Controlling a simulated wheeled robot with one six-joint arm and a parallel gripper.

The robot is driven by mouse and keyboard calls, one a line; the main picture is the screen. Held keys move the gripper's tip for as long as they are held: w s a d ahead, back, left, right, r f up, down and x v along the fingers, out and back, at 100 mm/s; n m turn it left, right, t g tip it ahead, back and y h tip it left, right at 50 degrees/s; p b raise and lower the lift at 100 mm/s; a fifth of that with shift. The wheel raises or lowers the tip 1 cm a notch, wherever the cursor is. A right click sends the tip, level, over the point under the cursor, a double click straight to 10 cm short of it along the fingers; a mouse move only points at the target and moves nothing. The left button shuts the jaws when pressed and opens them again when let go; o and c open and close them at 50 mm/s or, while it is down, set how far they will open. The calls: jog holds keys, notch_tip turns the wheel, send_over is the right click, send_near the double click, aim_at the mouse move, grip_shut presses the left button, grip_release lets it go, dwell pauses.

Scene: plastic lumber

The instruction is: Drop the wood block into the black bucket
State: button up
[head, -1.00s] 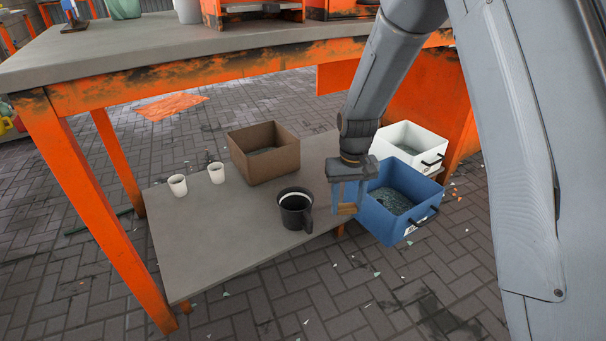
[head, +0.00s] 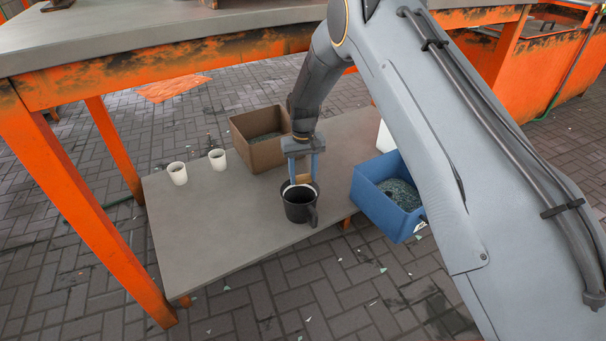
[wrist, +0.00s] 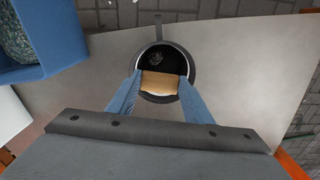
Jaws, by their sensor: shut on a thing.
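The wood block (wrist: 160,83) is a small tan piece held between the two blue fingers of my gripper (wrist: 157,90). In the head view my gripper (head: 303,179) points down with the block (head: 303,178) at its tips. The black bucket (head: 300,207) stands upright on the low grey shelf, with a pale inner rim and a handle at its right. My gripper is over the bucket's opening. In the wrist view the block covers part of the opening of the bucket (wrist: 183,58), whose inside is dark. I cannot tell whether the block is below the rim.
A brown box (head: 260,150) stands behind the bucket, and two white cups (head: 217,160) stand to the left. A blue bin (head: 378,205) is on the right, with a white bin (head: 385,138) partly hidden behind my arm. The orange-framed table (head: 230,75) overhangs the shelf (head: 210,235).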

aim_at(304, 183)
jog(key=shift+d+f+b, duration=0.2)
jog(key=shift+f+b, duration=1.1)
jog(key=shift+f, duration=1.2)
jog(key=o, duration=1.1)
jog(key=shift+r, duration=0.1)
